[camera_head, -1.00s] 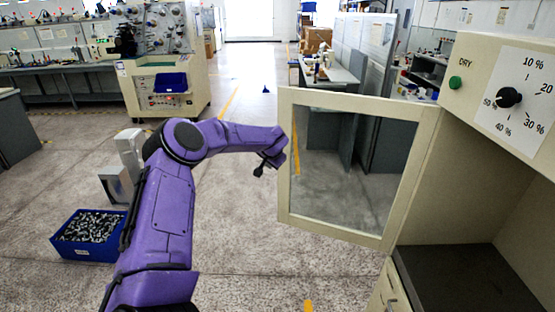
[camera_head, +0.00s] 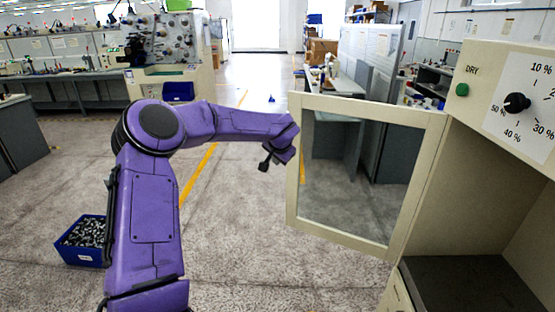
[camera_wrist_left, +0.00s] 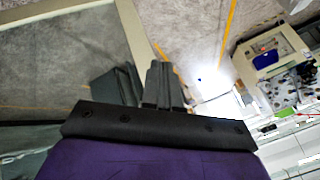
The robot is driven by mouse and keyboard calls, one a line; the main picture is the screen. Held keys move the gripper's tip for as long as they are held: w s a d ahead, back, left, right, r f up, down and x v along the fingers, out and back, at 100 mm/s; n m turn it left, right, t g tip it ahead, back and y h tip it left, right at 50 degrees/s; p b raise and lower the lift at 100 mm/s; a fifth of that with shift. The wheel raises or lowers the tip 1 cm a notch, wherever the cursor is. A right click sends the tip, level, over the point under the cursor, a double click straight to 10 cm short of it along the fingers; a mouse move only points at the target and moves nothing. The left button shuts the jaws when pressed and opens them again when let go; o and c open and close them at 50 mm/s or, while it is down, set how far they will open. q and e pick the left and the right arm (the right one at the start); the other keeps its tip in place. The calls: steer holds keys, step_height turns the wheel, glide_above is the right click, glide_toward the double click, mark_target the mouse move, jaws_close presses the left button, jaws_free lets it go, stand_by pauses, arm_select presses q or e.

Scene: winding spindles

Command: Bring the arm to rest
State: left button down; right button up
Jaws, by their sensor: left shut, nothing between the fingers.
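My left arm (camera_head: 150,215), purple, comes up from the bottom left in the head view and bends at a raised elbow. Its forearm reaches right, toward the open cabinet door. My left gripper (camera_head: 265,164), small and black, hangs at the forearm's end, just left of the door's frame in the picture. Whether it touches the door cannot be told. In the left wrist view the dark fingers (camera_wrist_left: 164,85) are together with nothing between them. My right gripper is in neither view.
The cream cabinet door (camera_head: 298,160) with a glass pane stands open. The drying cabinet (camera_head: 470,195) with a green button and dial is at right. A blue bin (camera_head: 84,259) of small metal parts is on the floor at left. Open floor lies beyond the arm.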

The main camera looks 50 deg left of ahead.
arm_select(q)
steer(key=shift+s+d+r, duration=0.15)
steer(key=shift+d+r, duration=0.05)
steer(key=shift+r, duration=0.2)
